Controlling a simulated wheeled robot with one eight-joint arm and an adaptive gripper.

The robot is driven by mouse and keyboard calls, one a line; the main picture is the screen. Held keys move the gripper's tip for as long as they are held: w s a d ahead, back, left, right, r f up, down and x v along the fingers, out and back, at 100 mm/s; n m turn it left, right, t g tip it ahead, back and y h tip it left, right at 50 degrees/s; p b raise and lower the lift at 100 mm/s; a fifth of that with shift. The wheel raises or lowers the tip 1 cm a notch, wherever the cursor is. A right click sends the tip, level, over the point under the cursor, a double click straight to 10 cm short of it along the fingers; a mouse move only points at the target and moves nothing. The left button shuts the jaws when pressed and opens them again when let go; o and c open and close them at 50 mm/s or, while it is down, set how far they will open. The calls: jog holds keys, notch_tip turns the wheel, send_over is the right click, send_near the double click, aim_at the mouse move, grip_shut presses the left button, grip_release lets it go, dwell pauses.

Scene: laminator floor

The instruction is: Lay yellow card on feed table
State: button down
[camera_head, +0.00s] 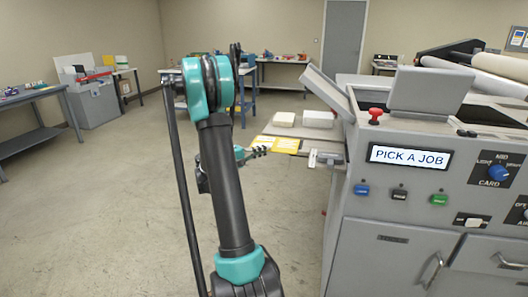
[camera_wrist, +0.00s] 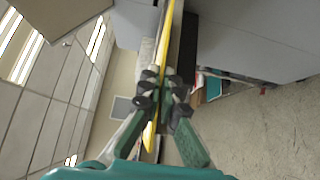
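The yellow card (camera_head: 287,145) is at the front left edge of the feed table (camera_head: 298,131) in the head view. My gripper (camera_head: 258,152) is at the card's left side. In the wrist view the card (camera_wrist: 172,35) shows nearly edge-on as a thin yellow strip running between the two fingers. My gripper (camera_wrist: 164,98) is closed on it there, with finger pads on both sides. I cannot tell whether the card touches the table or hovers just above it.
Two white stacks (camera_head: 284,119) (camera_head: 318,119) lie farther back on the feed table. The grey laminator (camera_head: 405,235) stands close on the right, its display (camera_head: 409,157) reading "PICK A JOB". Open floor (camera_head: 110,215) lies to the left, with a workbench (camera_head: 35,96) beyond.

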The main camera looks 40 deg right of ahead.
jog(key=shift+f, duration=0.15)
jog(key=c, duration=1.7)
grip_release()
jog(key=shift+a+r, duration=0.1)
jog(key=shift+r, duration=0.1)
jog(key=w+a, duration=0.2)
jog(key=a, duration=1)
jog(key=s+a+f+t+y, duration=0.2)
jog(key=s+a+f+y, duration=0.2)
jog(key=s+a+y, duration=0.2)
jog(key=s+a+f+n+t+y, duration=0.1)
jog(key=s+a+f+y, duration=0.4)
jog(key=a, duration=0.6)
jog(key=s+a+f+t+y, duration=0.3)
jog(key=s+a+y, duration=0.3)
jog(key=s+a, duration=0.2)
jog(key=shift+s+a+f+n+t+y, duration=0.15)
jog(key=shift+s+f+n+t+y, duration=0.2)
jog(key=shift+s+f, duration=0.45)
